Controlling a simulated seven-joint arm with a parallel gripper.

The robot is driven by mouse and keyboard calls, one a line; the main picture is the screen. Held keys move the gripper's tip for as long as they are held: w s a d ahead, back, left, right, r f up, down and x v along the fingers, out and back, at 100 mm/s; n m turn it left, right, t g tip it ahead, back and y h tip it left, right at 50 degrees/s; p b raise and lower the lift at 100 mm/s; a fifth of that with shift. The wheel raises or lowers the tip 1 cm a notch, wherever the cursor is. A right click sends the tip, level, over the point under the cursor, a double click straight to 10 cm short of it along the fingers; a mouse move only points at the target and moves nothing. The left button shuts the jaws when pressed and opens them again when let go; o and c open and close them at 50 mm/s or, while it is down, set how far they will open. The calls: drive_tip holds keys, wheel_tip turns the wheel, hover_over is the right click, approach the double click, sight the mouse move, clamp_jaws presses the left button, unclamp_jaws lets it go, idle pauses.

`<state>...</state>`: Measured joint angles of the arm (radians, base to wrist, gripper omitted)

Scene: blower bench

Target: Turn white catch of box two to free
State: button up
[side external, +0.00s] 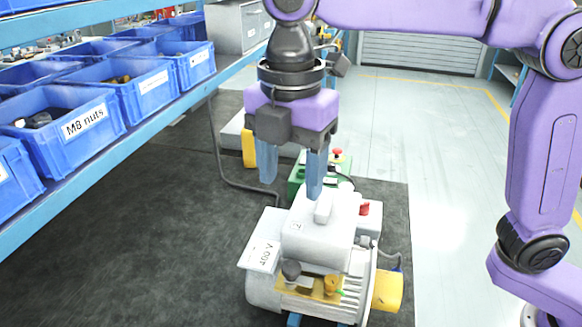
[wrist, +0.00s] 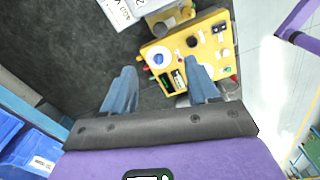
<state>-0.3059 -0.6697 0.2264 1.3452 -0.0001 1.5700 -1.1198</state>
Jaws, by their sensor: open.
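A pale grey box (side external: 318,243) sits on top of the motor, with a small tag (side external: 296,226) that looks like a 2. A raised white piece (side external: 323,208) on its top may be the white catch; I cannot tell which way it is turned. My gripper (side external: 291,184) points down with its two blue fingers apart and empty, above and slightly left of the box. In the wrist view my gripper (wrist: 159,66) has its fingers apart over a yellow panel (wrist: 207,65) with knobs and labels. I cannot pick out the white catch there.
A red knob (side external: 365,208) is at the box's right side. A 400 V plate (side external: 262,252) sticks out left, and a yellow block (side external: 387,290) is at lower right. A green box (side external: 297,178) stands behind. Blue bins (side external: 68,125) line the left shelf. The dark mat (side external: 170,240) is clear at left.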

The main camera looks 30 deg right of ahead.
drive_tip(key=shift+w+d, duration=0.1)
drive_tip(key=shift+c, duration=1.4)
drive_tip(key=m, duration=1.8)
hover_over(346, 186)
wheel_tip(346, 186, down, 17)
drive_tip(key=shift+f, duration=0.1)
drive_tip(key=c, duration=0.8)
